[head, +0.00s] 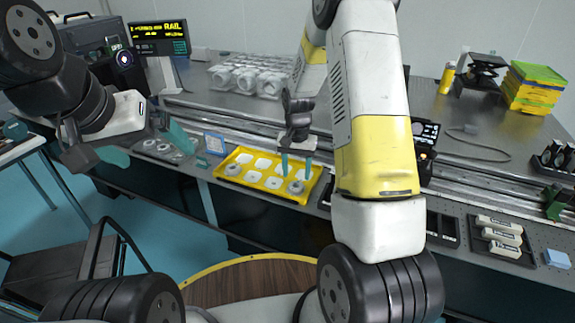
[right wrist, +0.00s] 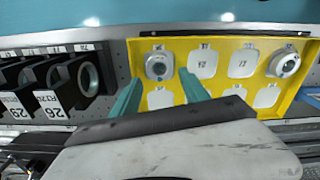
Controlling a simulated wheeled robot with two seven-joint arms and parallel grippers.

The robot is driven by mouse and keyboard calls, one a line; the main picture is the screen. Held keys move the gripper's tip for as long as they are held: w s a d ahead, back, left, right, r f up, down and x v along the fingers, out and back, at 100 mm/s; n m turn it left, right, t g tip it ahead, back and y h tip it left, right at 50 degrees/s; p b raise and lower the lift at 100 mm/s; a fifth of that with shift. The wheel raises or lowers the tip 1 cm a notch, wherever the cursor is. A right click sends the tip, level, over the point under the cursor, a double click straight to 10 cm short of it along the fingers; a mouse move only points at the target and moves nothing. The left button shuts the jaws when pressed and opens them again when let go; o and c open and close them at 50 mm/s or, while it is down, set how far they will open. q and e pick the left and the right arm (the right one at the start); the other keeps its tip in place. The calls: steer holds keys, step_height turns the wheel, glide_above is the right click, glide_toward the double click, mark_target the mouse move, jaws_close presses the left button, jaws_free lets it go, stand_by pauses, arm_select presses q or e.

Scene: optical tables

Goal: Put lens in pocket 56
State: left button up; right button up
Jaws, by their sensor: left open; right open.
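A yellow tray (head: 256,190) with several pale, numbered pockets lies on the front shelf in the head view. It also shows in the right wrist view (right wrist: 308,62), where the pocket numbers are too small to read surely. One round grey lens (head: 296,187) sits in the tray's right front pocket and shows in the right wrist view (right wrist: 158,65). A second lens (head: 233,169) sits near the tray's left end, also in the right wrist view (right wrist: 286,63). My right gripper (head: 297,170) is open and empty above the right lens. My left gripper (head: 147,148) is open, away to the left.
A grey holder with round parts (head: 160,150) lies left of the yellow tray. Dark labelled mounts (right wrist: 45,85) stand beside the tray in the right wrist view. A rail runs behind the tray. Clear-looking round containers (head: 250,78) stand farther back.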

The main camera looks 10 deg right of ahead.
mark_target(296, 185)
steer(key=s+r+n+t, duration=0.1)
steer(key=s+r, duration=0.2)
steer(key=r, duration=0.5)
steer(key=s+r+t+y, duration=0.1)
steer(key=s+r, duration=0.2)
steer(key=r, duration=0.4)
steer(key=s+r+n+t, duration=0.1)
steer(key=s+r, duration=0.3)
steer(key=r, duration=0.4)
steer(key=s+a+r+n+t, duration=0.1)
steer(key=s+r, duration=0.2)
steer(key=s, duration=0.4)
steer(key=s+a+r+n+t+y, duration=0.1)
steer(key=s+r+n+t, duration=0.1)
steer(key=s, duration=0.5)
steer(key=shift+s+a+r, duration=0.15)
steer(key=shift+s+r, duration=0.15)
steer(key=shift+r, duration=0.1)
